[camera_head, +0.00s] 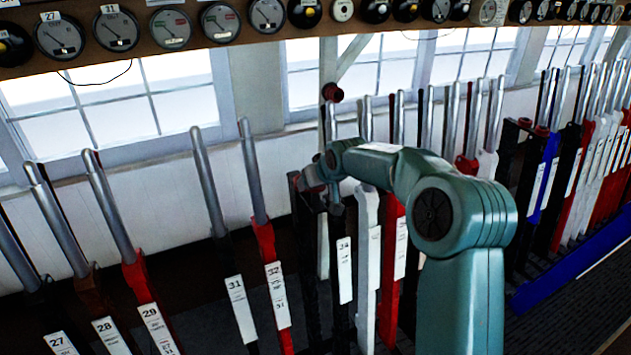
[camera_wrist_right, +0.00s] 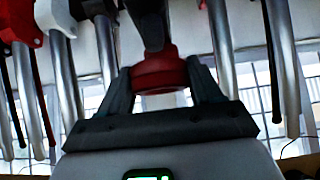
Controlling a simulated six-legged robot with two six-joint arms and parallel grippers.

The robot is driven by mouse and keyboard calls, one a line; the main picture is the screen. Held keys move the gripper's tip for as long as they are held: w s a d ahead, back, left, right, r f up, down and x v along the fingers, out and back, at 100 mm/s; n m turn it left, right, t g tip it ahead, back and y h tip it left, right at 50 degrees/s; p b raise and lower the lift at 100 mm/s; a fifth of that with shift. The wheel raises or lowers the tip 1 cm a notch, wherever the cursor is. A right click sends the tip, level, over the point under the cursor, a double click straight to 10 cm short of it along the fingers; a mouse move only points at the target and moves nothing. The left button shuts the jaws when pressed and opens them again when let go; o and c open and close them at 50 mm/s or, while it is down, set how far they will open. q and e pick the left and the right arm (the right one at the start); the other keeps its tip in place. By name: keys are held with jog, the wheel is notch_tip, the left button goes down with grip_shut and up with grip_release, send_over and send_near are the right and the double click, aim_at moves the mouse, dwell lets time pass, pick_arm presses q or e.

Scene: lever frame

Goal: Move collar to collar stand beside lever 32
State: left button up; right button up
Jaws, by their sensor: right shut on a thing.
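The red collar (camera_wrist_right: 158,76) sits between the two fingers of my right gripper (camera_wrist_right: 161,72) in the right wrist view, and the gripper is shut on it. A dark post (camera_wrist_right: 147,25) lines up with the collar there; I cannot tell whether they touch. In the head view my right gripper (camera_head: 312,178) is at the top of dark uprights (camera_head: 305,262) just right of lever 32, likely the collar stand; the collar is mostly hidden there. Lever 32 (camera_head: 264,238) has a red lower part, a silver handle and a white plate (camera_head: 277,290). My left gripper is not in view.
Lever 31 (camera_head: 219,228) stands left of lever 32. Lever 34 (camera_head: 343,270) and several white and red levers stand close on the right. Another red ring (camera_head: 467,164) shows farther right. Gauges (camera_head: 220,22) hang on a shelf above. Windows lie behind.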

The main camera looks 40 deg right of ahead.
aim_at(317, 195)
jog(key=shift+f+b, duration=2.1)
jog(key=shift+f, duration=0.3)
jog(key=o, duration=1)
jog(key=shift+o, duration=0.6)
jog(key=v, duration=0.9)
